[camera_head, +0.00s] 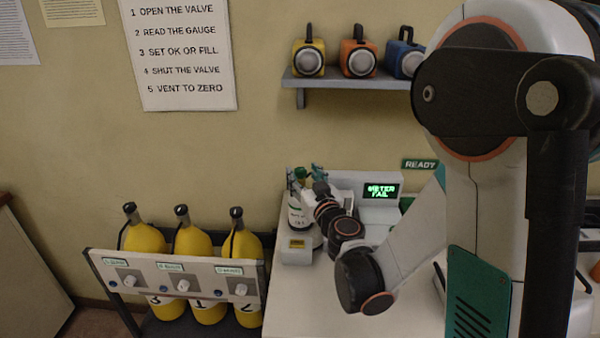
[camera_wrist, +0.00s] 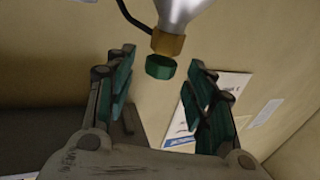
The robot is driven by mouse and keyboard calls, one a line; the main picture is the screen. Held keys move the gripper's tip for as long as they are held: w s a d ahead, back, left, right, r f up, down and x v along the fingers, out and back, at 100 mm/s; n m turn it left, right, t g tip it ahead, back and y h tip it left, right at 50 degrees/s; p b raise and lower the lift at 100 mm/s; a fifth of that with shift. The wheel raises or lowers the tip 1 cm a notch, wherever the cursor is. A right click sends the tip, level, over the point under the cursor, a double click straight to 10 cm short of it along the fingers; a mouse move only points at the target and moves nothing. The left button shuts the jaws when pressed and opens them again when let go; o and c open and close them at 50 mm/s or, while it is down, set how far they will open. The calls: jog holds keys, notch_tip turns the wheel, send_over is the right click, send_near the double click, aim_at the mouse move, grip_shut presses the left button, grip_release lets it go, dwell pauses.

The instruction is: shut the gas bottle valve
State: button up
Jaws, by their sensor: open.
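The gas bottle (camera_head: 298,214) is white with a green top and stands on the console in the head view. In the wrist view a dark green valve knob (camera_wrist: 160,67) sits on a brass collar (camera_wrist: 168,44) below a silvery body (camera_wrist: 186,12). My gripper (camera_wrist: 163,60) is open, with one green-padded finger on each side of the knob and a visible gap to both. In the head view my gripper (camera_head: 319,171) is small, beside the bottle's top, and my arm hides part of the console there.
Yellow cylinders (camera_head: 192,243) stand in a rack at the left. A shelf (camera_head: 345,83) holds coloured lamp-like units above. The white tabletop (camera_head: 300,300) is clear in front.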

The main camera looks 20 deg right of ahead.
aim_at(302, 174)
jog(key=shift+w+a, duration=0.1)
jog(key=shift+w, duration=1.6)
jog(key=c, duration=1.1)
jog(key=shift+a+h, duration=0.1)
jog(key=shift+h, duration=0.2)
jog(key=shift+m+h+b, duration=0.4)
jog(key=shift+m+h, duration=0.3)
jog(key=shift+h, duration=0.1)
